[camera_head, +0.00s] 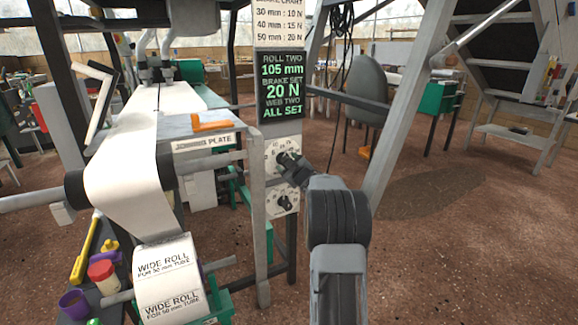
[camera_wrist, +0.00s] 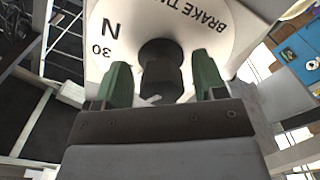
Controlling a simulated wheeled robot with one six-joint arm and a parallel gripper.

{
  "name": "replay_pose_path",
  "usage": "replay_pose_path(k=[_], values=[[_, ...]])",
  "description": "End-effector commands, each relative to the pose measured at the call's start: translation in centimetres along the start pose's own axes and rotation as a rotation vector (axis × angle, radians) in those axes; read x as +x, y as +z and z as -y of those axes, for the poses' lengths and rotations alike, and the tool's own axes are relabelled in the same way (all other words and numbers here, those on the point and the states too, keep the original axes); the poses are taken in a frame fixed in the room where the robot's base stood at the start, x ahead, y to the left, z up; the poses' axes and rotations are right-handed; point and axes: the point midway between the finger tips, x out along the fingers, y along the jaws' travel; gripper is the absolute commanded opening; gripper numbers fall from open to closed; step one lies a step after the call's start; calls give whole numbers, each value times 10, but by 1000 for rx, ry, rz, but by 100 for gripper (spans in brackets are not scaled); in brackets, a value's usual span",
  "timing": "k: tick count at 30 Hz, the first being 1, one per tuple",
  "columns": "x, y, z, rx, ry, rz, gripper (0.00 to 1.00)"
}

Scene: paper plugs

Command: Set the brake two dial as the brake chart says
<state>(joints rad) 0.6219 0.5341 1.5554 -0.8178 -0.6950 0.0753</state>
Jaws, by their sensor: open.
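The brake chart (camera_head: 280,22) is at the top of the post, its top edge cut off; it reads 30 mm 10 N, 40 mm 15 N, 50 mm 20 N. In the wrist view a white dial face (camera_wrist: 130,22) shows "BRAKE T", partly cut off, with "N" and "30". Its dark knob (camera_wrist: 160,68) stands between the green fingers of my open gripper (camera_wrist: 158,80), with gaps visible. In the head view my gripper (camera_head: 291,166) is at the upper dial (camera_head: 270,153) and hides part of it. The knob's pointed setting is unclear.
A dark screen (camera_head: 281,87) above the dials reads "ROLL TWO 105 mm", "BRAKE SET 20 N", "WEB TWO ALL SET". A second dial (camera_head: 285,203) sits just below. A wide paper roll (camera_head: 168,280) and a grey frame post (camera_head: 257,225) stand left. Brown floor is open at right.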

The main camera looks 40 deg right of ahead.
Motion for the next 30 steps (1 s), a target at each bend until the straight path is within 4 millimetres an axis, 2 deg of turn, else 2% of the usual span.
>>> replay_pose_path(k=[4,8,21,30], values=[[-6,-1,-1,0,1,0,64],[-24,-2,-2,0,2,1,64],[-109,-1,-1,0,1,2,64],[-136,0,0,0,0,0,64]])
